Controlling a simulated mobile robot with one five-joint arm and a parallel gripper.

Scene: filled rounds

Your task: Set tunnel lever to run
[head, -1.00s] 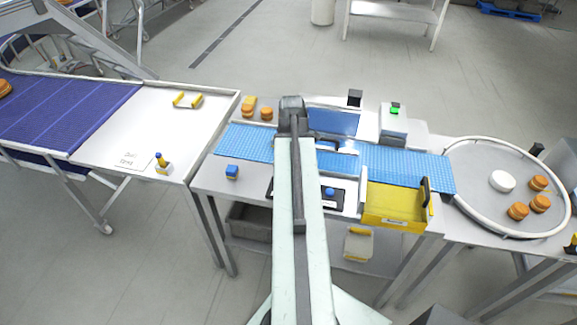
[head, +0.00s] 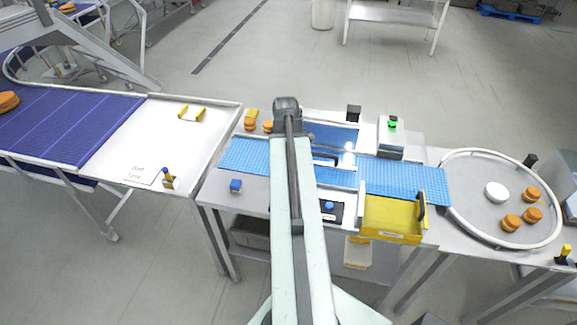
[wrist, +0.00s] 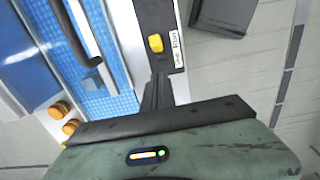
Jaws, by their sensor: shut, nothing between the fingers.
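A dark control panel (head: 339,214) with a blue knob (head: 328,206) lies at the near side of the blue belt, partly hidden behind my arm. In the wrist view a dark panel (wrist: 149,17) carries a yellow knob (wrist: 156,43) and a white label too small to read. I cannot tell whether this knob is the tunnel lever or how it is set. My gripper (wrist: 157,82) is shut and empty, its tips near the panel's lower end, apart from the knob. In the head view my arm hides the gripper.
The blue belt (head: 405,181) runs across the middle table, with a yellow bin (head: 391,219) in front. A round table (head: 478,218) with orange rounds (head: 511,222) stands right. A purple conveyor (head: 60,125) and white table (head: 190,140) stand left. A small blue-topped block (head: 236,186) sits left of my arm.

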